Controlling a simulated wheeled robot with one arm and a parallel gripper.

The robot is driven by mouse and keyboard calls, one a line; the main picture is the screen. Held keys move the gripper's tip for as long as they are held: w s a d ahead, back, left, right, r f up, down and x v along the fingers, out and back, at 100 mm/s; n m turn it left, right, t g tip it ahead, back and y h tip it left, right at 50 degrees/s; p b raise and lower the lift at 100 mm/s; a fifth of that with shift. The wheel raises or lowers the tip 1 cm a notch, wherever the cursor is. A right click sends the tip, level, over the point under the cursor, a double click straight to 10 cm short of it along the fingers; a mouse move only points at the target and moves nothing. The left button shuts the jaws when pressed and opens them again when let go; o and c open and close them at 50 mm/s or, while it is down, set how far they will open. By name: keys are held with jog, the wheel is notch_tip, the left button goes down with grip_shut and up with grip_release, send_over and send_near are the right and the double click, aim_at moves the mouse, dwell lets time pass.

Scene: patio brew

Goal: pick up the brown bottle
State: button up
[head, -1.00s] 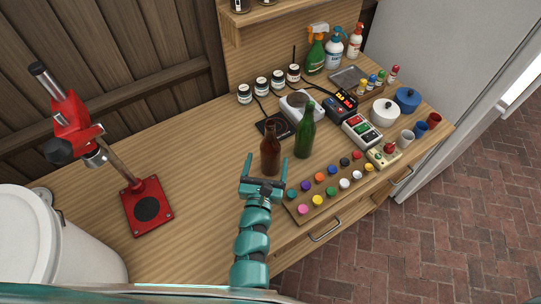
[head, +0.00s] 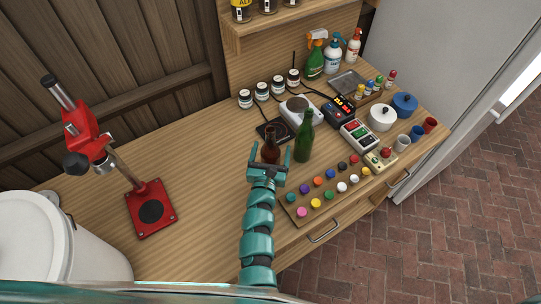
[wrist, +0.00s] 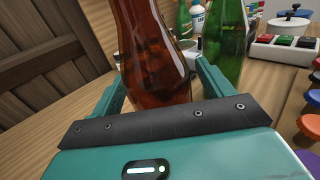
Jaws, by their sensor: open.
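The brown bottle (head: 271,148) stands upright on the wooden bench in the head view, partly hidden behind my gripper. My gripper (head: 268,159) is teal and open, with its fingers pointing at the bottle. In the wrist view the brown bottle (wrist: 152,55) rises between the two fingers of my gripper (wrist: 160,80).
A green bottle (head: 304,138) stands just right of the brown one, close to the right finger; it also shows in the wrist view (wrist: 226,45). A board of coloured caps (head: 310,203) lies to the right. A red press (head: 150,209) stands left, with clear bench between.

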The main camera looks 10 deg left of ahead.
jog(key=shift+w, duration=0.35)
jog(key=c, duration=1.2)
